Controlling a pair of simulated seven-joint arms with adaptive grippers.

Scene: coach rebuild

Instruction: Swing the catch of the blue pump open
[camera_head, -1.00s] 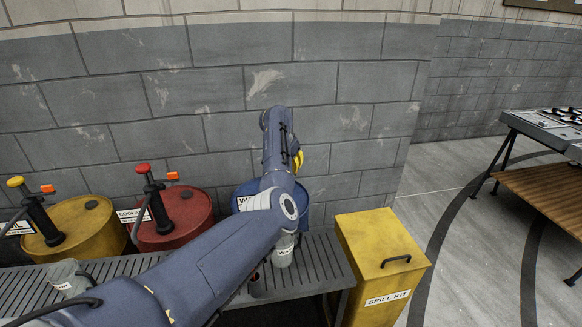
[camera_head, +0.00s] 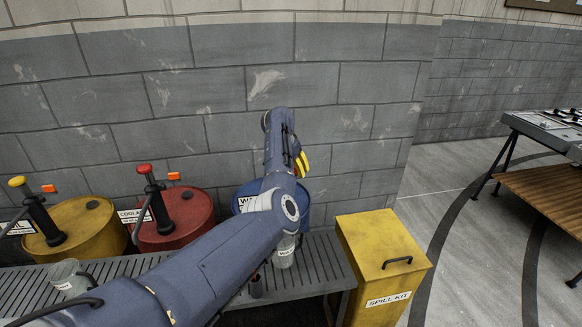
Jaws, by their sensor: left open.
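The blue drum (camera_head: 249,187) stands against the wall, partly covered by my left arm. Its pump and the catch are hidden behind the arm. My left gripper (camera_head: 302,162) is at the far end of the arm, above the right side of the blue drum. Only a small part with yellow and black shows, and the fingertips are not clear. It is open; whether it touches the pump or catch cannot be seen. My right gripper is not in view.
To the left, a red drum (camera_head: 178,228) and a yellow drum (camera_head: 90,235) carry dark pumps with orange tabs. A slatted grey bench (camera_head: 320,262) runs in front with small containers. A yellow spill kit box (camera_head: 375,240) stands at the right.

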